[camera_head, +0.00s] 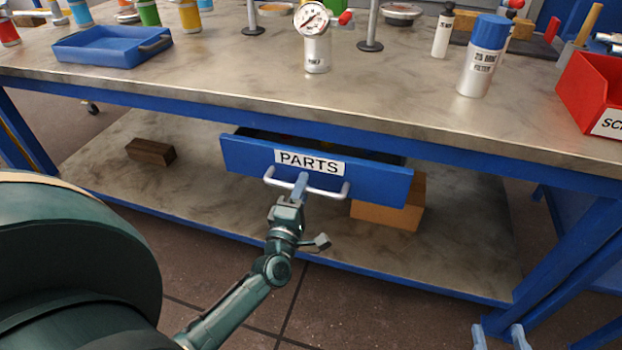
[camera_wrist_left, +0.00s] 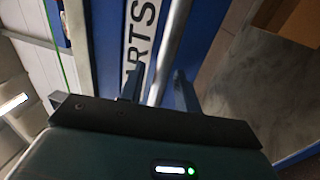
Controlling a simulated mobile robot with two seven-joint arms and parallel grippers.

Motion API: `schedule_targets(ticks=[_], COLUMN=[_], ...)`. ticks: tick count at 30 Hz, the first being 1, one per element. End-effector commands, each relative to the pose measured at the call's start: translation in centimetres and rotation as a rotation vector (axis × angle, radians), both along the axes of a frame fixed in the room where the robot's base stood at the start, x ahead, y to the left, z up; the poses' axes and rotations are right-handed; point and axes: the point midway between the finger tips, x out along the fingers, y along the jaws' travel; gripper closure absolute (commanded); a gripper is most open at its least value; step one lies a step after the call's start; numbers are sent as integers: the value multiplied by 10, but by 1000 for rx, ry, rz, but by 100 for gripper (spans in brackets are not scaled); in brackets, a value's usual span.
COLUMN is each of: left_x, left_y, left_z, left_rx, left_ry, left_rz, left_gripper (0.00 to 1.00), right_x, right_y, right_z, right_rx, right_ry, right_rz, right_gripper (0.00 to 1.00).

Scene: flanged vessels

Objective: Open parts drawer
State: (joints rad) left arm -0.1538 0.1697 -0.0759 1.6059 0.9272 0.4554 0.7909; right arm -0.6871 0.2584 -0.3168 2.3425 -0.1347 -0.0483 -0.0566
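The blue parts drawer (camera_head: 240,158) hangs under the bench top, with a white PARTS label (camera_head: 310,162) on its front. It is partly pulled out, and a strip of its dark inside shows behind the front. Its grey bar handle (camera_head: 328,193) crosses the front and also shows in the left wrist view (camera_wrist_left: 172,42). My right gripper (camera_head: 500,337) is at the bottom right edge, fingers apart, empty and away from the drawer.
The lower shelf (camera_head: 230,220) carries a dark wood block (camera_head: 150,151) and a cardboard-coloured box (camera_head: 400,210) behind the drawer. A bench leg (camera_head: 555,265) is at right.

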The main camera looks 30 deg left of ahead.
Motion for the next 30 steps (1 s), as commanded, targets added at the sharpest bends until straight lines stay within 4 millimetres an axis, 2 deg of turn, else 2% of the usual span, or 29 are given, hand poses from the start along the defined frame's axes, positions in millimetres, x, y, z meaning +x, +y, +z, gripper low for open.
schedule_targets(ticks=[10, 21, 30], left_x=[0, 0, 0], left_y=[1, 1, 1], left_z=[0, 1, 1], left_rx=[1, 1, 1], left_ry=[0, 0, 0], left_rz=[0, 0, 0], left_gripper=[68, 98, 100], right_x=[-1, -2, -2], right_y=[0, 0, 0], right_z=[-1, -2, -2], right_rx=[2, 2, 2], right_ry=[8, 10, 10], right_rz=[-3, -3, -3], right_gripper=[64, 64, 64])
